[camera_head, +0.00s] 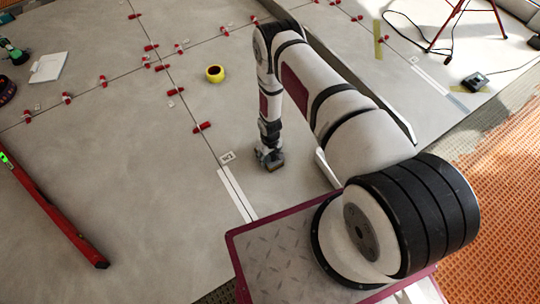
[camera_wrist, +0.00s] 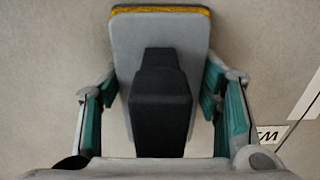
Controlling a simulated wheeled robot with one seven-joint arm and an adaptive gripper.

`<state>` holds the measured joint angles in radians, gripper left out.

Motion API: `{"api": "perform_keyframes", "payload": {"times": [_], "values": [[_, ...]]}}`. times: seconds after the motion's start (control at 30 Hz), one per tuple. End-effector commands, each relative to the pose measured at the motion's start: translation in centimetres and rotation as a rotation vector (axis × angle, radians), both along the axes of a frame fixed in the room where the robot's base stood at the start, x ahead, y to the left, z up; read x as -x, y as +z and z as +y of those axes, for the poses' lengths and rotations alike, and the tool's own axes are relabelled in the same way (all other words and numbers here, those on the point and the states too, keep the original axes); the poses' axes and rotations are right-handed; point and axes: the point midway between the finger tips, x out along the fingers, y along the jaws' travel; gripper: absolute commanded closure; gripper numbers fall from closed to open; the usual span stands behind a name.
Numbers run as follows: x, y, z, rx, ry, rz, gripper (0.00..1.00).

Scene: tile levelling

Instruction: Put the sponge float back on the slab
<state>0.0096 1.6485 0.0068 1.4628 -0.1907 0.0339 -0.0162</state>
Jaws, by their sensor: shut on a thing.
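The sponge float (camera_wrist: 125,60) fills the middle of the wrist view. It has a grey plate, a yellow sponge edge at the far end and a black handle. My gripper (camera_head: 269,158) is low over the large grey slab (camera_head: 130,200) in the head view. In the wrist view its teal-padded fingers stand on both sides of the float, and it is shut on it. The float is mostly hidden by my gripper in the head view. I cannot tell whether its underside touches the slab.
A marked card (camera_head: 227,156) and white strips (camera_head: 237,192) lie close to my gripper. A yellow roll (camera_head: 215,74), red clips (camera_head: 202,127) along the joints and a red level (camera_head: 55,205) lie to the left. A red tripod (camera_head: 462,20) stands at the far right.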

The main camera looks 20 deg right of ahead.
Motion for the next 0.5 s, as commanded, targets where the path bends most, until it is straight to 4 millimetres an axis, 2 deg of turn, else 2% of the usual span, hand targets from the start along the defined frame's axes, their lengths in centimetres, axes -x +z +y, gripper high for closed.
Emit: {"api": "perform_keyframes", "payload": {"times": [0.03, 0.1, 0.13, 0.17, 0.2, 0.5], "values": [[0.06, -0.85, 0.00, -0.002, 0.000, -0.009, 0.82], [0.00, -0.96, 0.00, -0.002, -0.001, -0.011, 0.92], [-0.03, -0.96, 0.00, -0.002, -0.001, -0.011, 0.91], [-0.02, -0.98, -0.01, -0.001, 0.000, -0.011, 0.32], [-0.03, -1.00, 0.00, -0.001, -0.001, -0.012, 0.23], [0.00, -0.80, 0.01, -0.002, 0.000, -0.008, 0.22]]}}
